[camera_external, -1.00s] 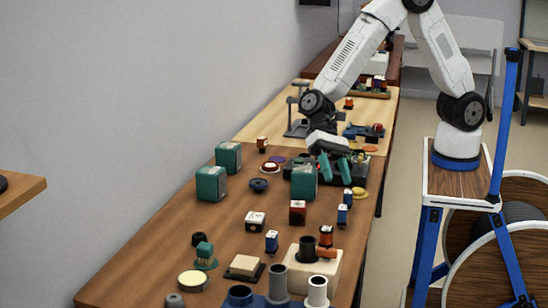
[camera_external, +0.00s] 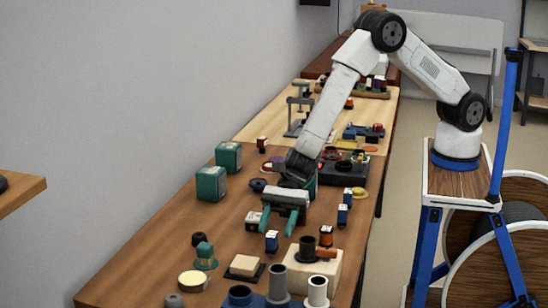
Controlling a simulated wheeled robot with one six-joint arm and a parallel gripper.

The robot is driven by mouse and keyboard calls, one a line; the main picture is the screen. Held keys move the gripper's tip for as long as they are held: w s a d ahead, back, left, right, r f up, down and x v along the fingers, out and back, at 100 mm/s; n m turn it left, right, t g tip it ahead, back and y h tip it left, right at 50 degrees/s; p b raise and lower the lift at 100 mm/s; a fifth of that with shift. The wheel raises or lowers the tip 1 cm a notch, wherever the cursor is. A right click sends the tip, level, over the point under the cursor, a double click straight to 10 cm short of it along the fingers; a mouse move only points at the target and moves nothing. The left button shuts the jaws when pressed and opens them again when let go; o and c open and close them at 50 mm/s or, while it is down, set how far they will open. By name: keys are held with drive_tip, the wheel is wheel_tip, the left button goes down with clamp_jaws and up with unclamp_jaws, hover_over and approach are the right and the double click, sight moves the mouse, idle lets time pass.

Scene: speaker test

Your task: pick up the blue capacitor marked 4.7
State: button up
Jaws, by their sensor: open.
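Several small blue capacitors with pale tops stand on the brown table. One blue capacitor (camera_external: 272,241) is near the middle front, a second blue capacitor (camera_external: 342,214) is to the right, and a third blue capacitor (camera_external: 348,196) is just behind that. Their markings are too small to read, so I cannot tell which is 4.7. My gripper (camera_external: 278,229) points down with its two teal fingers apart and nothing seen between them. Its fingertips appear just above and behind the middle-front capacitor; I cannot tell the exact height.
A white-topped block (camera_external: 253,221) stands left of my gripper. A red-and-black part (camera_external: 326,236) and a cream block (camera_external: 318,268) are at the front right. Teal boxes (camera_external: 211,184) stand at the back left. Bare table lies to the left.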

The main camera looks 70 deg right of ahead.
sight(271, 252)
drive_tip(key=x, duration=0.5)
drive_tip(key=shift+f, duration=0.45)
drive_tip(key=c, duration=1.1)
